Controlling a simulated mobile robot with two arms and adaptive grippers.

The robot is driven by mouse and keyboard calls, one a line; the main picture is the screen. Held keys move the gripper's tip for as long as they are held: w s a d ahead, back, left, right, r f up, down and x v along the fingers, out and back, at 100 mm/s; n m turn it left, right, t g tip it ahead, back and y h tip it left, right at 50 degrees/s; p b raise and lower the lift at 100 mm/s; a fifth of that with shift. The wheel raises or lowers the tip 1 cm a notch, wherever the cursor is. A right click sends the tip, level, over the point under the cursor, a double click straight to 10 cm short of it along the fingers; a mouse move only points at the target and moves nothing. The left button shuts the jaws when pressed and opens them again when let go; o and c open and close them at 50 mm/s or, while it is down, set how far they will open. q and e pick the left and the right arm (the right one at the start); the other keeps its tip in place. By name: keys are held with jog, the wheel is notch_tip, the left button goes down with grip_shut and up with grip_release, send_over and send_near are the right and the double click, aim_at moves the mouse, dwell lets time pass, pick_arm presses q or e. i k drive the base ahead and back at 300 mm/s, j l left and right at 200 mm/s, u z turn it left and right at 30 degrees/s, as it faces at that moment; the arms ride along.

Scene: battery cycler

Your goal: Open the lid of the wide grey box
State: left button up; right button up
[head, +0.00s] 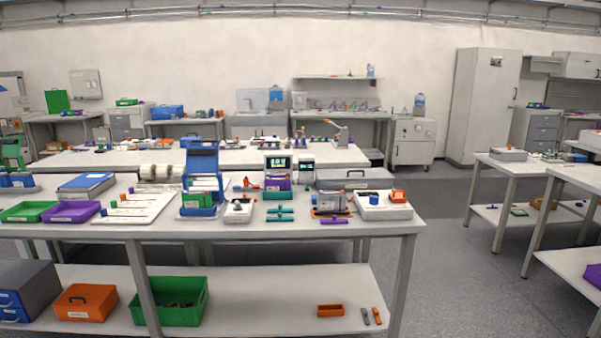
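A wide grey box (372,183) with a dark handle on its top stands at the back right of the near white table. Its lid looks closed. Its lower front is partly hidden by the things in front of it. Neither of my grippers is in view.
In front of the grey box are a white tray (384,210) with an orange piece and a small grey container (331,201). A blue upright unit (202,165) and small screens (277,164) stand to its left. Grey floor (450,260) is clear right of the near table (375,230).

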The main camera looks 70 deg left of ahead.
aim_at(332, 174)
jog(key=u, duration=1.95)
jog(key=i+u, duration=0.1)
jog(key=i+l, duration=0.05)
